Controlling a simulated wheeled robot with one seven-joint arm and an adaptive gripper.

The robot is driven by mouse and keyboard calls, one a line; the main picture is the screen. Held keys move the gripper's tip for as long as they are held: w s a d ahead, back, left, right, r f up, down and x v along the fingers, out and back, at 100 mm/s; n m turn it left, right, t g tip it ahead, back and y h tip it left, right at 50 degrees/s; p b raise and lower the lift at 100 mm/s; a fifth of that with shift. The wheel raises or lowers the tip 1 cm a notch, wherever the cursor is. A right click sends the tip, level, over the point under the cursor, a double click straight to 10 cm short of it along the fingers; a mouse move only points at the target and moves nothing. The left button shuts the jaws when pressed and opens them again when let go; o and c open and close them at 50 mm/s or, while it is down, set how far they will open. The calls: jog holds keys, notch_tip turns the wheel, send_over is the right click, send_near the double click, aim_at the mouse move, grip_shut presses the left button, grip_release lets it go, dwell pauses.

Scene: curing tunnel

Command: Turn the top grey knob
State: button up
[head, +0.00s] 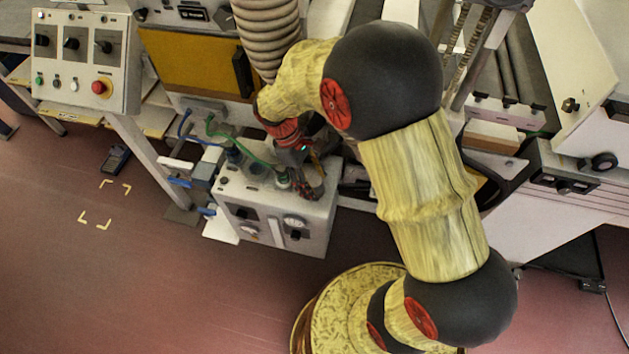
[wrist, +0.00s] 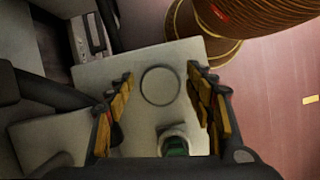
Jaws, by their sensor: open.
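In the wrist view my gripper (wrist: 160,76) is open and empty, pointing down at the pale grey top of a box (wrist: 105,72). A round grey shape with a dark rim (wrist: 160,87), possibly the top grey knob, lies between the fingertips in the picture; its height and whether the fingers touch it are unclear. A green-centred fitting (wrist: 175,146) is nearer the gripper base. In the head view my gripper (head: 306,182) is over the right part of the box (head: 313,232), hiding part of its top.
The box front carries dark knobs (head: 240,213) and a gauge (head: 293,221). Green and blue hoses (head: 247,155) reach its top from behind. A ribbed duct (head: 268,38) hangs behind my wrist. A control panel (head: 84,60) stands at left. The floor (head: 130,280) at left front is clear.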

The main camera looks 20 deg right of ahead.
jog(key=shift+c, duration=0.6)
jog(key=c, duration=1)
jog(key=shift+r+p, duration=0.1)
jog(key=shift+p, duration=0.2)
jog(key=shift+c, duration=0.2)
jog(key=shift+r+m+p, duration=0.1)
jog(key=shift+m+p, duration=0.5)
jog(key=shift+p, duration=0.3)
jog(key=shift+m+g+y+p, duration=0.3)
jog(key=shift+m+y+p, duration=0.1)
jog(key=shift+m+p, duration=0.2)
jog(key=shift+f, duration=0.2)
jog(key=o, duration=1.2)
jog(key=shift+c, duration=0.2)
